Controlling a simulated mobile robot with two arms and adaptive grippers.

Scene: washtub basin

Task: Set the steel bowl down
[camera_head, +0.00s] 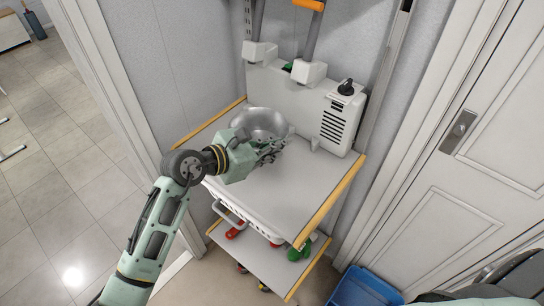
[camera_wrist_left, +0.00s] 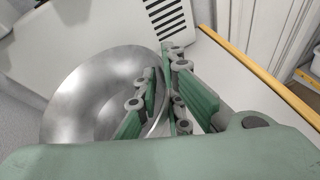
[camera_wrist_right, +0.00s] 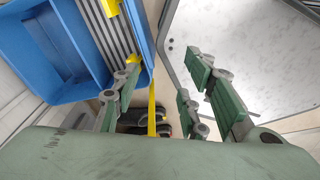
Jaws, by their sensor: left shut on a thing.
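The steel bowl (camera_head: 262,122) is over the back left part of the white shelf top (camera_head: 282,186), with its opening facing up. In the left wrist view the bowl (camera_wrist_left: 75,90) fills the left side, and its rim runs between my left fingers. My left gripper (camera_head: 270,153) is shut on the near right rim; in the left wrist view the left gripper (camera_wrist_left: 160,105) has one finger inside the bowl and one outside. I cannot tell whether the bowl's base touches the shelf. My right gripper (camera_wrist_right: 158,98) is open and empty, away from the bowl.
A white unit (camera_head: 337,121) with a vent and black knob stands at the back right. The front and right of the shelf top are clear. A basket (camera_head: 246,212) and lower shelf (camera_head: 262,264) lie below. A blue bin (camera_head: 364,288) is near the door.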

